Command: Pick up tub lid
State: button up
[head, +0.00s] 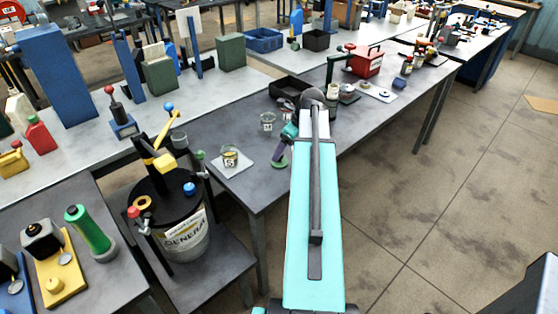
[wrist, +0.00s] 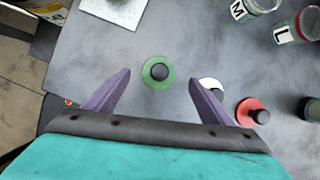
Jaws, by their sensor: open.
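A round green lid (wrist: 159,73) with a black knob lies flat on the grey table. In the wrist view it shows between and just beyond the tips of my gripper (wrist: 160,79). My gripper is open, with one purple finger on each side, and holds nothing. I cannot tell its height above the lid. In the head view the green lid (head: 280,162) shows beside my gripper's purple finger, and my arm hides part of the table. A red lid (wrist: 252,112) with a black knob and a white disc (wrist: 211,86) lie to the right, the white one partly behind a finger.
Jars marked M (wrist: 252,8) and L (wrist: 298,27) stand at the wrist view's upper right. A beaker on a white mat (head: 230,167) stands near the table's left end. A black-topped drum (head: 180,232) stands on a lower bench.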

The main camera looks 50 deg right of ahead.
jog(key=shift+f, duration=0.1)
jog(key=shift+p+x, duration=1.1)
jog(key=shift+x, duration=1.45)
jog(key=shift+s+a, duration=0.1)
jog(key=shift+c, duration=0.4)
jog(key=c, duration=1)
